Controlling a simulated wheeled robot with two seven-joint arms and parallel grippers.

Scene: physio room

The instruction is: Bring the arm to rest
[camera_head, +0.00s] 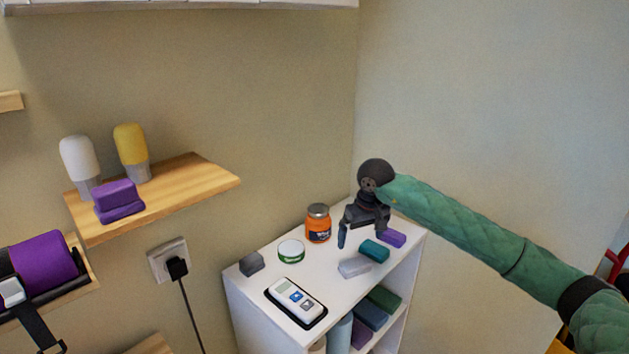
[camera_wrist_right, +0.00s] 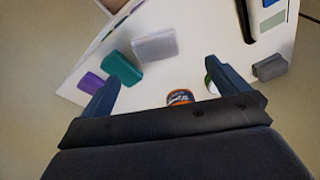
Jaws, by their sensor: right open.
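My right arm (camera_head: 480,235), in a green quilted sleeve, reaches in from the right in the head view. Its gripper (camera_head: 362,240) hangs fingers-down over the back right part of the white shelf top (camera_head: 245,287). The gripper is open. In the right wrist view the two fingers (camera_wrist_right: 158,88) stand wide apart with nothing held between them. An orange jar (camera_head: 318,224) stands just left of the gripper in the head view; part of it shows behind the gripper body in the wrist view (camera_wrist_right: 180,97). My left gripper is not in view.
Near the gripper lie purple (camera_head: 392,239), teal (camera_head: 374,251) and light grey (camera_head: 354,267) blocks. A green-and-white tin (camera_head: 291,251), a dark grey block (camera_head: 251,263) and a white device (camera_head: 297,299) are also on top. A wooden wall shelf (camera_head: 200,181) juts out at left. Walls stand close behind.

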